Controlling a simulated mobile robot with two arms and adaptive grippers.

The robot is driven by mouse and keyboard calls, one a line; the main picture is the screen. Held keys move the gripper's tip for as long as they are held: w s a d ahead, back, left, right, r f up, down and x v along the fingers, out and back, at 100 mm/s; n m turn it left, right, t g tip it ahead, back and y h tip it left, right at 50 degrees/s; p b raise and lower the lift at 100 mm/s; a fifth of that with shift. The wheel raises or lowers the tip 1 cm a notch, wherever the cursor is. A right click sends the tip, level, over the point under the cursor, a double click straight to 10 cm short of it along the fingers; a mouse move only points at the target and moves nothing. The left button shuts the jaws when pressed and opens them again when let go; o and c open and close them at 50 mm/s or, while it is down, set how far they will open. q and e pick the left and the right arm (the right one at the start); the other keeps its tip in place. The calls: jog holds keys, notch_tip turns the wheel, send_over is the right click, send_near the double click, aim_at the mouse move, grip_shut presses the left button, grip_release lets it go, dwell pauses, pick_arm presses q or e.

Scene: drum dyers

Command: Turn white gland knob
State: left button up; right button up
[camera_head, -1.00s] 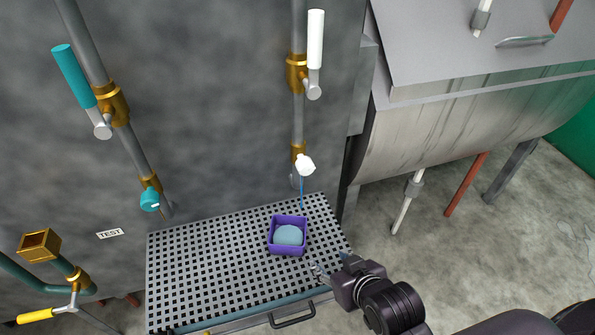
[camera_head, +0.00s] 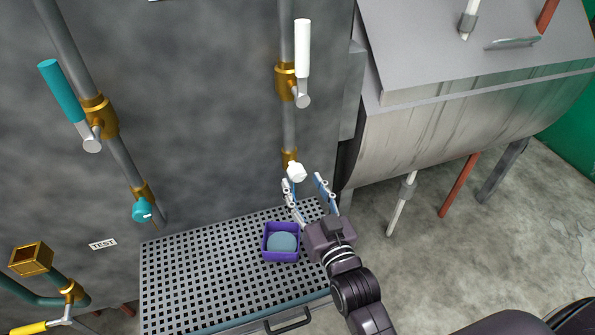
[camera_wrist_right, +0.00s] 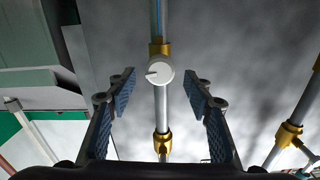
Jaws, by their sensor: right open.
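The white gland knob (camera_head: 296,172) sits on a brass fitting at the lower end of the right-hand wall pipe. My right gripper (camera_head: 304,181) is open just in front of and below it. In the right wrist view the knob (camera_wrist_right: 160,73) shows between the two spread fingertips (camera_wrist_right: 160,78), with a gap on each side and a dark mark on its face. A thin blue line (camera_wrist_right: 158,20) runs from the knob's side of the pipe. My left gripper is not in view.
A white lever (camera_head: 302,48) is higher on the same pipe. A teal lever (camera_head: 62,90) and teal knob (camera_head: 141,210) are on the left pipe. A purple container (camera_head: 267,254) with pale blue contents stands on the perforated tray (camera_head: 200,280) below. A metal drum (camera_head: 430,140) stands right.

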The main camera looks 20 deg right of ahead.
aim_at(299, 177)
jog(key=shift+w+p, duration=0.35)
jog(key=shift+w, duration=1.95)
jog(key=c, duration=1.2)
jog(key=shift+a+r+m+p, duration=0.1)
jog(key=shift+m+p, duration=0.7)
jog(key=shift+m, duration=1.4)
